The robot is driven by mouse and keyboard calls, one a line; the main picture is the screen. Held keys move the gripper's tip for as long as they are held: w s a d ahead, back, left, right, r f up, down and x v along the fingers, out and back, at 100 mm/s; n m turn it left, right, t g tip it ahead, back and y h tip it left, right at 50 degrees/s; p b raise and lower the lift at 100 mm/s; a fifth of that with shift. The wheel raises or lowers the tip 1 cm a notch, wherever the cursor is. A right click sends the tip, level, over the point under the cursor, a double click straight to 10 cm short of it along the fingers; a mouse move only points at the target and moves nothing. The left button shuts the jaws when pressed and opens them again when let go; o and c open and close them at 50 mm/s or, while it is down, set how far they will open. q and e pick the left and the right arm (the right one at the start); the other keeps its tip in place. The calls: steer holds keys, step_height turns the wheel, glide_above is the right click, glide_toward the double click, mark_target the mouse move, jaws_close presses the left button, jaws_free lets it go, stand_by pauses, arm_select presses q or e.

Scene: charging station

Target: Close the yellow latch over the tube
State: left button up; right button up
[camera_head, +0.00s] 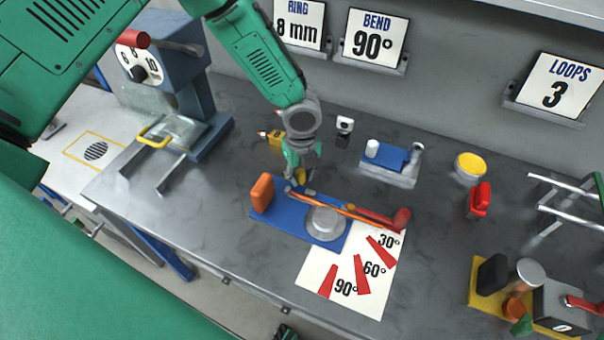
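The bending fixture has a blue base (265,215), a grey round former (325,222) and an orange block (262,190). A thin orange-copper tube (340,207) lies across it, with a red-ended lever (400,220) along its right part. A small yellow piece, apparently the latch (301,174), shows at the back of the base by the tube's left end. My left gripper (300,175) points down right over this piece and partly hides it. Whether its fingers touch or grip the piece is too small to tell. My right gripper does not show clearly.
A white angle card (318,268) lies in front of the fixture. Behind are a yellow tool (273,138) and a blue-topped block (390,160). To the right stand a yellow-topped round container (469,166), a red-handled item (479,200) and a yellow-based device (483,297).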

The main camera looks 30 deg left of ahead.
arm_select(q)
jaws_close()
steer(key=shift+n, duration=0.4)
steer(key=n, duration=0.3)
steer(key=shift+n, duration=0.3)
steer(key=n, duration=0.4)
steer(key=shift+n, duration=0.3)
steer(key=n, duration=0.4)
steer(key=shift+n, duration=2.4)
